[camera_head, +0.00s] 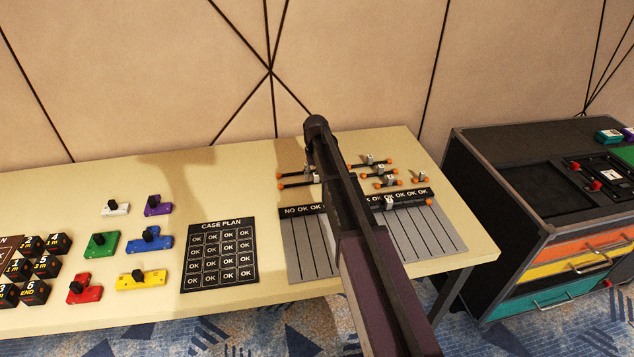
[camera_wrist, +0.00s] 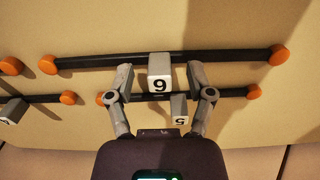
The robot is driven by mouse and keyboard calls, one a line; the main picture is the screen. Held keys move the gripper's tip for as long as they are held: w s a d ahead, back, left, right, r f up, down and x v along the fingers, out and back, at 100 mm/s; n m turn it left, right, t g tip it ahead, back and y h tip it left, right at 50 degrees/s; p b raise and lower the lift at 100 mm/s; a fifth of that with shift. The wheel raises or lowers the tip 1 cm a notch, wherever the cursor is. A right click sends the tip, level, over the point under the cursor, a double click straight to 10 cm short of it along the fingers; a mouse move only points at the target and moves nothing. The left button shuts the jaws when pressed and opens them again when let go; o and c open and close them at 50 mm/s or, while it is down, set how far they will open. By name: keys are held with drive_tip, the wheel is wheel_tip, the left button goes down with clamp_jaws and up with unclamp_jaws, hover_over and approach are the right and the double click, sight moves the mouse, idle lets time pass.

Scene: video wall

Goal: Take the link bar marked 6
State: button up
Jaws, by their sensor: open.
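The link bar marked 6 is a long black bar (camera_wrist: 225,60) with orange ends and a pale grey block (camera_wrist: 159,72) in its middle. The digit appears upside down in the wrist view, where the wall is at the bottom. My gripper (camera_wrist: 160,78) is open, with one finger on each side of the block. In the head view my arm hides the gripper, and what appears to be this bar (camera_head: 296,186) shows partly, left of the arm.
A shorter bar marked 5 (camera_wrist: 180,109) lies close behind, between the fingers and my palm. Other bars lie beside it, and more (camera_head: 379,173) are right of my arm. A grey slotted board (camera_head: 430,235), the CASE PLAN sheet (camera_head: 220,256) and coloured blocks lie on the table.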

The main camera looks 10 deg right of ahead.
clamp_jaws()
drive_tip(key=shift+r, duration=0.1)
idle(0.5)
wheel_tip(320, 180, up, 3)
drive_tip(key=p, duration=0.2)
drive_tip(key=shift+f+p, duration=0.2)
drive_tip(key=shift+p, duration=0.2)
drive_tip(key=s, duration=0.5)
drive_tip(key=s+r+p, duration=0.1)
drive_tip(key=s, duration=0.4)
drive_tip(key=s+r+p, duration=0.1)
drive_tip(key=s, duration=0.5)
drive_tip(key=shift+d+r, duration=0.1)
drive_tip(key=shift+d, duration=0.05)
